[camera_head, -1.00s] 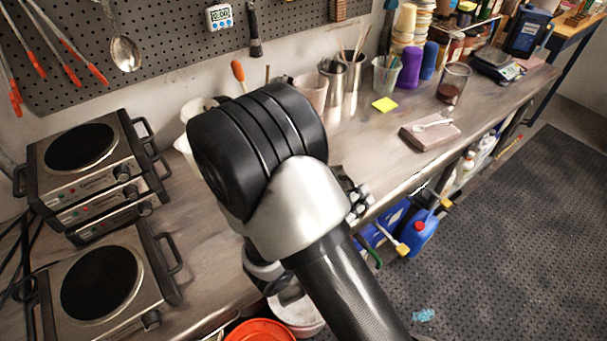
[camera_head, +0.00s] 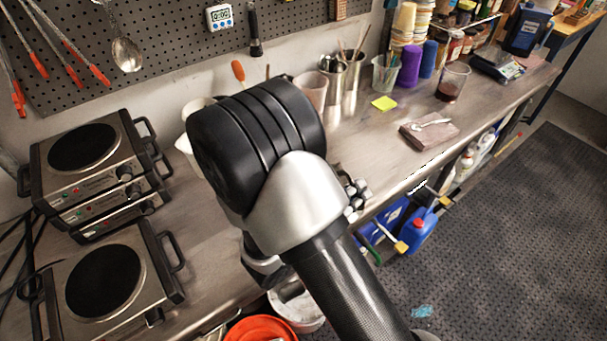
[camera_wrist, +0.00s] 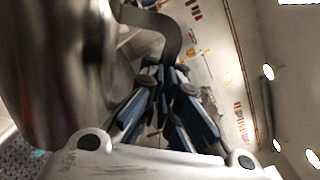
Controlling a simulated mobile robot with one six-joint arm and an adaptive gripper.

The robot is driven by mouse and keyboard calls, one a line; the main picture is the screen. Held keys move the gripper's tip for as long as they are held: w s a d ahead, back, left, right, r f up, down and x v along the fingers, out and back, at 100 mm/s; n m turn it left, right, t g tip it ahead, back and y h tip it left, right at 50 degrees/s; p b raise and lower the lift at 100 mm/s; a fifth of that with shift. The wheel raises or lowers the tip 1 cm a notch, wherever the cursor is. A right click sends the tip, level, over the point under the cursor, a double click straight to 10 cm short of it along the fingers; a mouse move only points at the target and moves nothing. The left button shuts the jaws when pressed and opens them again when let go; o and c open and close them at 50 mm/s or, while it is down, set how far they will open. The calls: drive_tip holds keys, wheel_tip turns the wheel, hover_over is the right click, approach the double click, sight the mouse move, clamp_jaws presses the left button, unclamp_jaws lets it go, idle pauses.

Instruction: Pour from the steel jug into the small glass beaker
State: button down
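The steel jug (camera_wrist: 55,70) fills the left of the wrist view as a large, blurred metal body. Its curved handle (camera_wrist: 165,28) runs down between the fingertips of my gripper (camera_wrist: 165,78). The blue-grey fingers are drawn together on the handle. The jug's mouth and contents are not visible. In the head view my arm hides the jug and most of the gripper. A glass beaker (camera_head: 453,80) with dark red liquid low inside stands upright on the bench at the right. I cannot tell whether it is the task's small beaker.
A brownish block (camera_head: 428,131) with a pale spoon on it lies in front of the beaker. Purple cylinders (camera_head: 409,66), cups and metal containers line the back. Hot plates (camera_head: 105,280) occupy the bench's left. An orange bucket (camera_head: 262,329) is below. Some bench is clear around the yellow note (camera_head: 384,103).

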drive_tip(key=shift+w+a+r+n+p, duration=0.25)
drive_tip(key=shift+r+n+p, duration=0.1)
drive_tip(key=shift+r+p, duration=0.2)
drive_tip(key=shift+w+a+r+n+p, duration=0.1)
drive_tip(key=shift+w+r+n+p, duration=0.1)
drive_tip(key=shift+r+n+p, duration=0.25)
idle(3.3)
